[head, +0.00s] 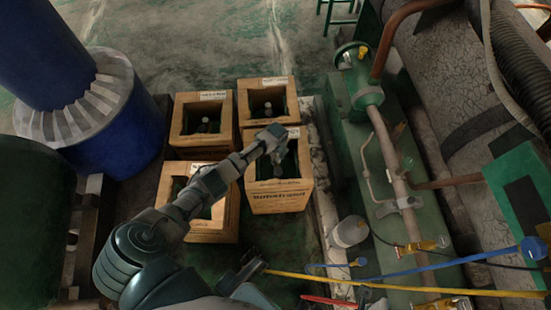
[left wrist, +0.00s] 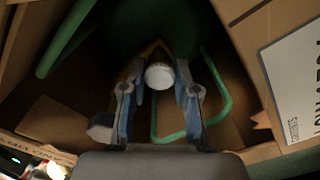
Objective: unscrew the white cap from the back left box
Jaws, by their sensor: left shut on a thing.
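Four open wooden boxes stand in a two-by-two group in the head view. My left gripper (head: 274,143) reaches down into the front right box (head: 277,200), not the back left box (head: 203,144). In the left wrist view the left gripper (left wrist: 160,82) has its two fingers on either side of a round white cap (left wrist: 159,76) and is shut on it. The cap's lower side and the fingertips' contact are partly hidden.
The back right box (head: 266,83) and front left box (head: 212,229) stand close by. Wooden walls and a green bent tube (left wrist: 222,95) surround the gripper.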

